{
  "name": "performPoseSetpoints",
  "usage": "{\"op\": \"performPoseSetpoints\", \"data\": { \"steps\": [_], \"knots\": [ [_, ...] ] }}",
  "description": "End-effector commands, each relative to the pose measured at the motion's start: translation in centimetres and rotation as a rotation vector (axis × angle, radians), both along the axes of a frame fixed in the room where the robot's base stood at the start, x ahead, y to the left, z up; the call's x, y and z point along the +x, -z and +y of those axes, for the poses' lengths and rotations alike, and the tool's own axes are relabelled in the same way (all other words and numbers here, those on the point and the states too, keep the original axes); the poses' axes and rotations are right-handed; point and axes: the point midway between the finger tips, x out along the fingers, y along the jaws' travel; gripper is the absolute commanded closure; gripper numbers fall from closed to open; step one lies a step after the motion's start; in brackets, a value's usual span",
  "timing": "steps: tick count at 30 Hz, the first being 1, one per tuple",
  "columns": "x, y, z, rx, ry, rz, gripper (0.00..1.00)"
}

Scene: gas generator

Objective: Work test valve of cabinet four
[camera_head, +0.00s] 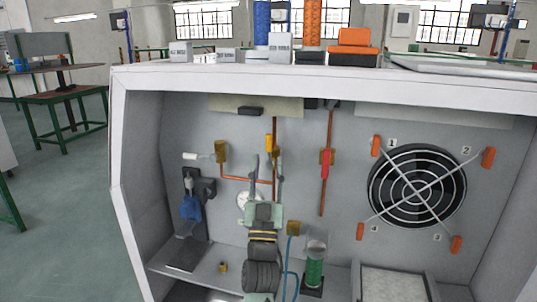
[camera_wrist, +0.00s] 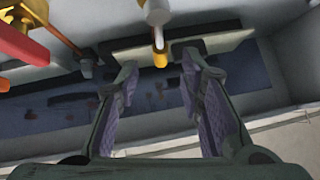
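The open cabinet (camera_head: 118,180) holds several pipe valves on its back wall. I cannot tell which is the test valve. A brass valve with a white handle (camera_head: 191,156) is on the left. A yellow handle (camera_head: 269,142) is in the middle, by a copper pipe. A red handle (camera_head: 325,164) is to its right. My gripper (camera_head: 266,164) points up in front of the middle pipe, its fingers just below or beside the yellow handle. In the wrist view my gripper (camera_wrist: 160,72) is open, with nothing between the pads. A pale cylinder with a yellow end (camera_wrist: 160,59) shows just beyond the fingertips.
A round gauge (camera_head: 243,200) is partly behind my gripper. A fan grille (camera_head: 416,186) with orange corner clips is at right. A green cylinder (camera_head: 314,270) stands low beside my arm. Boxes, including an orange one (camera_head: 358,37), stand on the cabinet top.

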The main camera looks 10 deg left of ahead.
Motion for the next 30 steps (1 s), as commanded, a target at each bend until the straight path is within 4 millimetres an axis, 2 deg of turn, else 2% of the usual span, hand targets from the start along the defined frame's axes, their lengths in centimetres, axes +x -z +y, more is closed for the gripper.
{"op": "performPoseSetpoints", "data": {
  "steps": [13, 17, 20, 23, 26, 27, 29, 30],
  "knots": [
    [-0.6, 0.5, -0.1, -0.001, 0.001, -0.001, 0.65],
    [-2.3, -1.9, 1.9, 0.016, -0.052, -0.041, 0.65],
    [-5.6, -5.6, 5.0, 0.041, -0.146, -0.101, 0.65],
    [-10.6, -10.2, 8.5, 0.075, -0.273, -0.183, 0.65],
    [-16.5, -14.4, 11.4, 0.107, -0.409, -0.265, 0.65],
    [-19.0, -15.9, 12.4, 0.118, -0.463, -0.298, 0.65],
    [-23.0, -18.0, 13.6, 0.134, -0.548, -0.347, 0.65],
    [-25.7, -19.2, 14.2, 0.145, -0.607, -0.381, 0.65]
  ]
}}
